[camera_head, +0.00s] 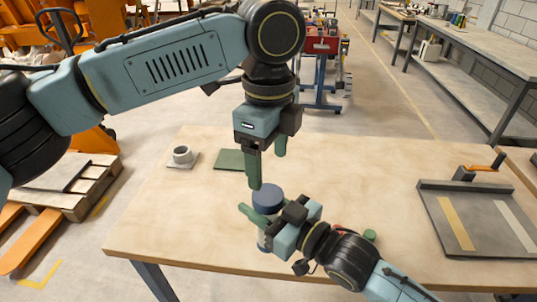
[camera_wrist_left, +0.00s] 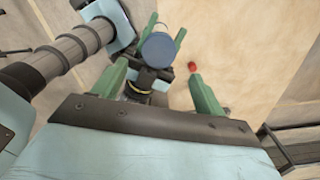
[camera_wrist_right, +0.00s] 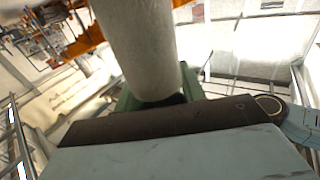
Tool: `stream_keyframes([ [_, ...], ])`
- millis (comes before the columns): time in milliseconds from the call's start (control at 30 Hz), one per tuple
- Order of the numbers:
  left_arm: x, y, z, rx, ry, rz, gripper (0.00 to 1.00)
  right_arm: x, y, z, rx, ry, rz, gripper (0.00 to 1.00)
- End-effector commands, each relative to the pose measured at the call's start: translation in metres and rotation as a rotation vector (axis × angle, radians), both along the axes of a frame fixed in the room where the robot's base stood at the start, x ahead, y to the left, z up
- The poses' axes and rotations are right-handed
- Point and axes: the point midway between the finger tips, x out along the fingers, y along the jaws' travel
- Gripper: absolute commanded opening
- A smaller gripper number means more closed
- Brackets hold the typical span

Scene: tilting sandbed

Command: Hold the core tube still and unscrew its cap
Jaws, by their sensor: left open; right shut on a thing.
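The core tube (camera_head: 264,243) stands upright near the front edge of the table, with a blue round cap (camera_head: 267,196) on its top. My right gripper (camera_head: 256,222) is shut on the tube below the cap; in the right wrist view the pale tube (camera_wrist_right: 140,45) rises between the green fingers. My left gripper (camera_head: 266,170) is open and empty, pointing down just above the cap and apart from it. In the left wrist view the cap (camera_wrist_left: 158,48) shows beyond and between the two open green fingers (camera_wrist_left: 160,95).
A small pale cup (camera_head: 182,155) on a square base and a green mat (camera_head: 229,160) lie at the back left of the table. A grey tray (camera_head: 480,225) is at the right. A red piece (camera_wrist_left: 192,66) and a green round piece (camera_head: 370,235) lie near my right arm.

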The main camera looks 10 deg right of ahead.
Motion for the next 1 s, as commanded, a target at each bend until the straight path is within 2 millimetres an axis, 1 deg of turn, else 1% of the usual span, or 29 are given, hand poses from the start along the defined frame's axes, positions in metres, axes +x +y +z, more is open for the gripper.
stream_keyframes([
  [67, 0.000, 0.001, -0.001, 0.001, 0.000, -0.027, 0.72, 0.000, 0.000, 0.001, 0.002, -0.002, 0.000, 0.00],
  [167, 0.000, 0.001, -0.011, 0.000, 0.002, -0.038, 0.72, 0.000, 0.000, 0.001, 0.002, -0.002, 0.000, 0.00],
  [400, 0.000, 0.001, -0.048, 0.001, 0.003, -0.035, 0.72, 0.000, 0.000, 0.001, 0.002, -0.002, 0.000, 0.00],
  [600, 0.000, 0.001, -0.071, 0.000, 0.001, -0.033, 0.72, 0.000, 0.000, 0.001, 0.002, -0.002, 0.000, 0.00],
  [767, 0.000, 0.001, -0.078, 0.000, 0.001, -0.033, 0.72, 0.000, 0.000, 0.001, 0.002, -0.002, 0.000, 0.00],
  [967, 0.000, 0.001, -0.078, -0.001, 0.001, -0.032, 0.72, 0.000, 0.000, 0.001, 0.002, -0.002, 0.000, 0.00],
  [1000, 0.000, 0.001, -0.078, -0.001, 0.001, -0.032, 0.71, 0.000, 0.000, 0.001, 0.002, -0.002, 0.000, 0.00],
])
